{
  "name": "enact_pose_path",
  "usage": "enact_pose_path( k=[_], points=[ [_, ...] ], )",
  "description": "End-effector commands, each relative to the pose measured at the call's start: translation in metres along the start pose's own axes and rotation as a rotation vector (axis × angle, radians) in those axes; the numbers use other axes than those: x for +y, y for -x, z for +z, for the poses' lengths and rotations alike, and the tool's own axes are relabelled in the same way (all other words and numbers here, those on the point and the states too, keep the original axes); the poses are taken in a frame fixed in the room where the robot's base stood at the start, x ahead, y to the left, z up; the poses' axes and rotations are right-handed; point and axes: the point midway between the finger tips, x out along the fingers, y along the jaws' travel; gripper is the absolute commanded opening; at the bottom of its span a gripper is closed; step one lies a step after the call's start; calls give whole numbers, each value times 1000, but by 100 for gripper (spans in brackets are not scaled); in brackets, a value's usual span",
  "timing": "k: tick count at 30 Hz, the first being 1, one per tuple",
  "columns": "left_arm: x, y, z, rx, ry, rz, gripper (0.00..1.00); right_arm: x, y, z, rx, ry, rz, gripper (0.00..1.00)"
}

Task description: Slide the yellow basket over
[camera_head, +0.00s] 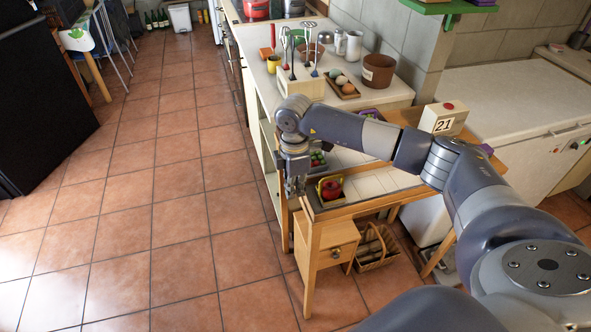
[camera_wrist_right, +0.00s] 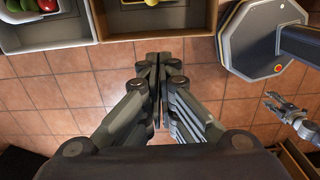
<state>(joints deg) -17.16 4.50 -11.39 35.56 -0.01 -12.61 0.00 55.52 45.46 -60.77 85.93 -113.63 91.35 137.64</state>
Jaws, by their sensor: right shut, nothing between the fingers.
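The yellow basket (camera_head: 321,189), small and holding something red, sits in a shallow wooden-edged tray (camera_head: 345,204) at the near left end of the wooden table. In the right wrist view a bit of yellow (camera_wrist_right: 150,2) shows at the top edge, cut off by the frame. My right gripper (camera_head: 294,186) hangs just left of the tray, pointing down. In its wrist view my right gripper (camera_wrist_right: 153,62) is shut and empty over the tiled floor, apart from the tray. My left gripper (camera_wrist_right: 272,105) shows at the right of that view, fingers apart and empty.
Another tray with green and red produce (camera_head: 317,159) lies behind. The wooden table (camera_head: 375,207) has a drawer, with a wicker basket (camera_head: 375,245) below. A white counter (camera_head: 365,100) holds pots and utensils. Tiled floor is clear left.

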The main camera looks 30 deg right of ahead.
Motion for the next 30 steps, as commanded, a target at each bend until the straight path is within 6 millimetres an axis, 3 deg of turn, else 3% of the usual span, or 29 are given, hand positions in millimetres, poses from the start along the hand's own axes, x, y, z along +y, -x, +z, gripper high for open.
enact_pose_path(
  k=[2, 9, 24, 26, 30],
  points=[
    [0, 8, -1, 0, 0, 0, 40, -1, -10, 3, -1, -3, -2, 0],
    [-3, 23, -1, -1, -1, -3, 40, 0, -9, 35, 0, -1, 0, 0],
    [-2, 22, -1, -1, -2, -2, 40, 0, -11, 43, 1, 0, 0, 0],
    [-2, 21, -1, -1, -2, -2, 40, 0, -12, 51, 0, -3, -1, 0],
    [-2, 15, 0, -2, -2, -2, 40, 0, -14, 86, -2, -6, -1, 0]
  ],
)
